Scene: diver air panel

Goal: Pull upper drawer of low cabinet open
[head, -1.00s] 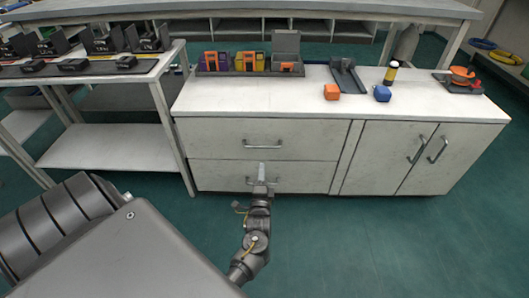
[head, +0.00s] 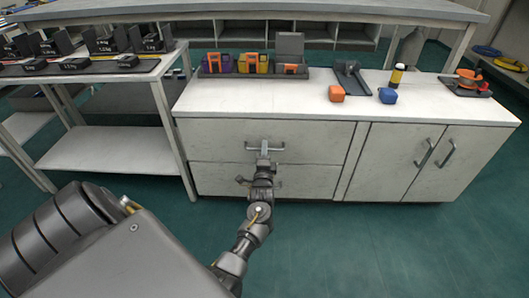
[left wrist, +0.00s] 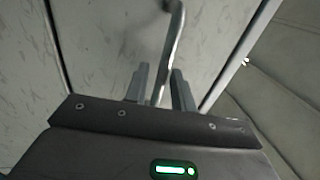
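The low cabinet (head: 190,108) has a white top, two drawers on the left and two doors on the right. The upper drawer (head: 215,137) looks shut, its front flush with the cabinet. Its metal bar handle (head: 277,148) also shows in the left wrist view (left wrist: 174,38). My left gripper (head: 264,148) is at the middle of this handle. In the left wrist view the bar runs between the two fingers (left wrist: 160,87), with gaps visible beside it, so the gripper looks open around it. My right gripper is not in view.
The lower drawer (head: 215,178) is shut below. A shelf rack (head: 110,147) stands close on the left. The green floor in front is clear.

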